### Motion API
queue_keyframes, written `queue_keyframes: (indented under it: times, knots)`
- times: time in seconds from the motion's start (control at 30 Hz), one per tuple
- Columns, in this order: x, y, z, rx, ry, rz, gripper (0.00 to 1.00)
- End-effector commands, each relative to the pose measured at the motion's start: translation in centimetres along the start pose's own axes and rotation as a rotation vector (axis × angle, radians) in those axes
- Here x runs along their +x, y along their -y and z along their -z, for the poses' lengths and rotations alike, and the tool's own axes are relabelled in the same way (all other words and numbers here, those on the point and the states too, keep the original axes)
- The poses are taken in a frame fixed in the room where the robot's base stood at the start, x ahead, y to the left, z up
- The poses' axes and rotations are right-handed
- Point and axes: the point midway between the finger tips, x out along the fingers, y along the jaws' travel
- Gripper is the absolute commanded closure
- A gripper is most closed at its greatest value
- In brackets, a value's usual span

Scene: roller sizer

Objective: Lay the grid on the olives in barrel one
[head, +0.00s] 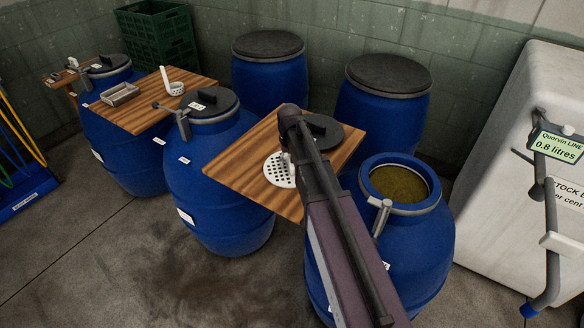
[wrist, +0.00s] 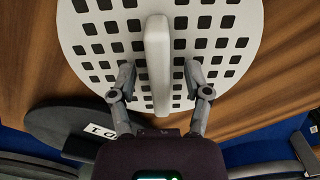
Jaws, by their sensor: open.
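The grid (head: 279,171) is a white round plate with square holes, lying on a wooden board (head: 237,172). In the wrist view the grid (wrist: 95,48) has a raised white bar handle (wrist: 158,45) across its middle. My gripper (wrist: 159,68) is open, with one finger on each side of the handle; whether they touch it I cannot tell. My arm hides part of the grid in the head view. An open blue barrel (head: 430,239) stands right of the board, with a greenish-brown surface of olives (head: 398,183) inside its rim. Its number is not readable.
A dark lid (head: 325,130) lies on the board beside the grid; it shows in the wrist view (wrist: 70,124). A lever clamp (head: 380,213) sits on the open barrel's rim. Closed blue barrels stand behind and left. A white tank (head: 510,150) with a pipe is at right.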

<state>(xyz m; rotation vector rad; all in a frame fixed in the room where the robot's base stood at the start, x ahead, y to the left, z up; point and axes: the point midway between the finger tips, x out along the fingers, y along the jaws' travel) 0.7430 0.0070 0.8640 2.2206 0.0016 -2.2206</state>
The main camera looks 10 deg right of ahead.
Motion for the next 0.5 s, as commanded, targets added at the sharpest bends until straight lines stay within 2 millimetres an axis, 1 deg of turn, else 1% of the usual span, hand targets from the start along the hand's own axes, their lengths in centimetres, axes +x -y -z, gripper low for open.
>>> queue_keyframes:
  times: [0.37, 0.4, 0.47, 0.5]
  knots:
    - [0.05, 0.02, 0.0, 0.0, 0.0, 0.0, 0.37]
    - [0.05, 0.02, 0.0, 0.0, 0.0, 0.0, 0.49]
    - [0.05, 0.02, 0.0, 0.0, 0.0, 0.0, 0.67]
    - [0.05, 0.02, 0.0, 0.0, 0.0, 0.0, 0.79]
